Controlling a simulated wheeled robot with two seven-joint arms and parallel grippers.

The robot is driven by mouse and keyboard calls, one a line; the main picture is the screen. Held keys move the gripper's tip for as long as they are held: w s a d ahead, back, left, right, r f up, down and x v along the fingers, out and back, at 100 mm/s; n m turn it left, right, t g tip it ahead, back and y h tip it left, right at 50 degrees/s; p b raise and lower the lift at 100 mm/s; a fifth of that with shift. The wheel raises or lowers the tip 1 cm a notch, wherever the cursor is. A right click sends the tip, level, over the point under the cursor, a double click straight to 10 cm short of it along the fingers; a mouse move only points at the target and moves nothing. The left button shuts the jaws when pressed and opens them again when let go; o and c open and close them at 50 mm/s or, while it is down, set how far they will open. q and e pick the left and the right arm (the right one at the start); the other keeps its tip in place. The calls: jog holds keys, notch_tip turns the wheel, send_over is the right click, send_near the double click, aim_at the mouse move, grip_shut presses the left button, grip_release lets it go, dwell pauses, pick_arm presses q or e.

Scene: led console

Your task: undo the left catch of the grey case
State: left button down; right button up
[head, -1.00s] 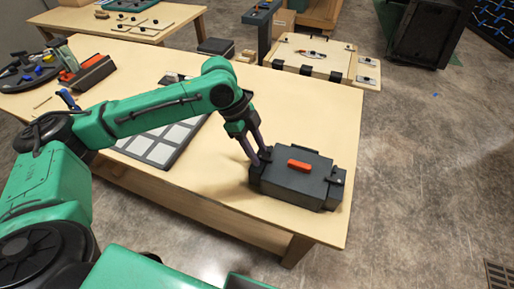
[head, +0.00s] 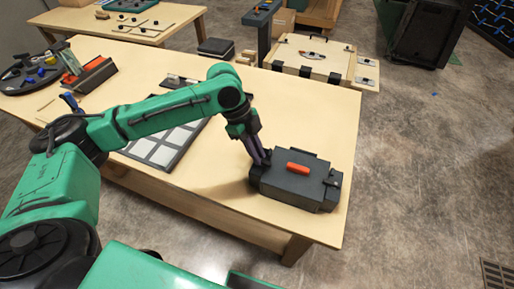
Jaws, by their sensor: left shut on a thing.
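The grey case (head: 292,187) sits shut near the front right corner of the wooden table, with an orange handle (head: 298,169) on its lid. Its right catch (head: 334,177) shows as a small dark piece at the right end. My left gripper (head: 260,163) comes down from above at the case's left end. Its fingers are close together, shut on the left catch, which they mostly hide. I cannot tell from this view whether that catch is raised or flat. My right gripper is not in view.
The table's front and right edges are close to the case. A wooden board with dark fittings (head: 312,60) stands beyond the far edge.

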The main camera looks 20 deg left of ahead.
pick_arm(q)
jog(key=m+p, duration=0.1)
jog(key=m+g+p, duration=0.1)
jog(key=shift+w+d+r+m+p, duration=0.1)
jog(key=shift+w+r+m+p, duration=0.05)
jog(key=shift+r+m+p, duration=0.2)
jog(key=shift+w+f+m+g+y+p, duration=0.1)
jog(key=shift+m+g+y+p, duration=0.3)
jog(key=shift+m, duration=0.45)
jog(key=shift+d+m+p, duration=0.1)
jog(key=shift+m+p, duration=0.25)
jog(key=shift+m, duration=0.55)
jog(key=m+y, duration=0.1)
jog(key=m, duration=0.1)
jog(key=m+g, duration=0.1)
jog(key=m, duration=0.1)
jog(key=shift+w+d+f+m+y, duration=0.2)
jog(key=shift+m+y, duration=0.1)
jog(key=shift+y, duration=0.1)
jog(key=m+y, duration=0.1)
jog(key=m, duration=0.1)
jog(key=m+y, duration=0.1)
jog(key=m, duration=0.2)
jog(key=shift+d+r+g+b, duration=0.1)
jog(key=shift+d+g+b, duration=0.05)
jog(key=shift+g+b, duration=0.15)
jog(key=shift+m, duration=0.4)
jog(key=c, duration=0.9)
grip_release()
jog(key=shift+o, duration=0.2)
